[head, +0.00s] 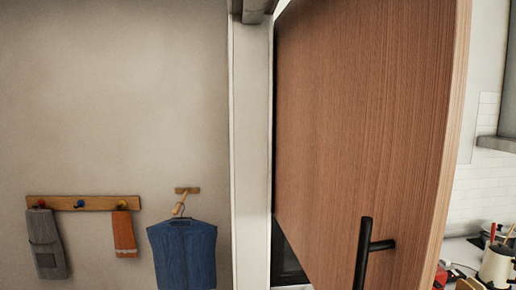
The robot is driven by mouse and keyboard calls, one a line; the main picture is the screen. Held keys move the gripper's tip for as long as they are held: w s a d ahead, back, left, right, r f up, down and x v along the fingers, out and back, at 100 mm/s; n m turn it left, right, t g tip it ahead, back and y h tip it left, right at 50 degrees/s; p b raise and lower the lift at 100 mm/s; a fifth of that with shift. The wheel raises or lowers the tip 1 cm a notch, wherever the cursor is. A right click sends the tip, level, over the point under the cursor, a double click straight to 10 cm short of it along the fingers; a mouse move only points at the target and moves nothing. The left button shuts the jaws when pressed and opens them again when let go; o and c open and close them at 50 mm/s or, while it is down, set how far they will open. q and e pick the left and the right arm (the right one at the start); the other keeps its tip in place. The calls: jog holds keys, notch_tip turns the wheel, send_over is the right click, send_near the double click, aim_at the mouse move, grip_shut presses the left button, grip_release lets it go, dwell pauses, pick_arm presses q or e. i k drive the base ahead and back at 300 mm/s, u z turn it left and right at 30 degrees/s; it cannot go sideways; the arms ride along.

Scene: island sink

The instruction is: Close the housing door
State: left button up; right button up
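A tall wooden housing door (365,110) fills the right middle of the head view. It stands open, swung out toward me, with its free edge on the right. A black bar handle (364,250) is fixed low on the door's face near that free edge. A pale vertical frame panel (250,150) runs along the door's left side. A dark gap (286,258) shows below the door's far left corner. Neither of my grippers is in view, and nothing touches the door or handle in the visible part.
A beige wall on the left carries a wooden peg rail (85,203) with a grey cloth (46,243) and an orange towel (124,234). A blue apron (184,254) hangs beside it. At right, a counter holds a cream pot (496,266) below a range hood (497,143).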

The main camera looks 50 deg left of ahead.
aim_at(369, 96)
jog(key=z, duration=0.1)
jog(key=k, duration=0.1)
jog(key=u, duration=1.1)
